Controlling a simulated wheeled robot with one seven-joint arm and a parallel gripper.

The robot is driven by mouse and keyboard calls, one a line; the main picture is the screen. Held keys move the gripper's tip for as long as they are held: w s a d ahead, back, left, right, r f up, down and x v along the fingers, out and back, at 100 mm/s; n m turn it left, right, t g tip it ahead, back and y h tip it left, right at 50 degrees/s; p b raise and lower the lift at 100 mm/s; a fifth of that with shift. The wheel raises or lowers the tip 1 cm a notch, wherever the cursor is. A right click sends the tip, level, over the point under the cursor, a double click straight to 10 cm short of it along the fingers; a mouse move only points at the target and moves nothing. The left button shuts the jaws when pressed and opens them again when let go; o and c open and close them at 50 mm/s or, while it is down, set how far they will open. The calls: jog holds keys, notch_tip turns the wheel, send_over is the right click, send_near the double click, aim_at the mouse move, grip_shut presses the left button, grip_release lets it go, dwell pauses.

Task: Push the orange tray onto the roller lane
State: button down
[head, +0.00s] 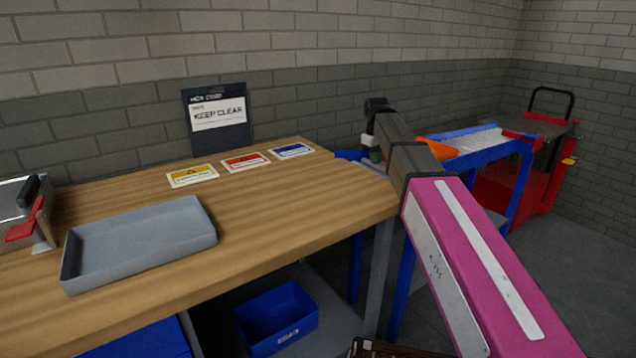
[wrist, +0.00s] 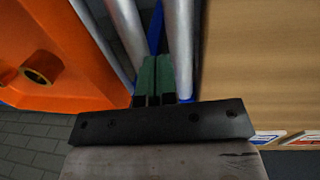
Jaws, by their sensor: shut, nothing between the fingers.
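The orange tray (head: 441,149) shows in the head view just right of my arm, at the near end of a blue-framed lane, partly hidden by the arm. In the wrist view its orange side (wrist: 45,50), with a round brass-coloured hole, fills the upper left. Grey rollers (wrist: 181,45) of the roller lane run beside it in the wrist view; the lane (head: 482,140) shows in the head view. My gripper (head: 376,155) points down near the right end of the workbench. Its green fingers (wrist: 153,78) are shut and empty over the rollers, apart from the tray.
The wooden workbench (head: 300,215) holds a grey tray (head: 140,243), warning cards (head: 245,161) and a dark sign (head: 217,118). A blue bin (head: 277,318) sits below. A red cart (head: 495,186) stands at the right. Bare floor (head: 590,270) lies at the lower right.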

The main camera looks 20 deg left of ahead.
aim_at(385, 165)
jog(key=shift+w+d+f, duration=0.1)
jog(key=shift+w+d, duration=1.6)
jog(key=shift+w, duration=0.3)
jog(key=shift+s+a, duration=0.1)
jog(key=shift+s, duration=0.05)
jog(key=shift+s+a, duration=1.35)
jog(key=shift+s, duration=0.25)
notch_tip(385, 165, up, 14)
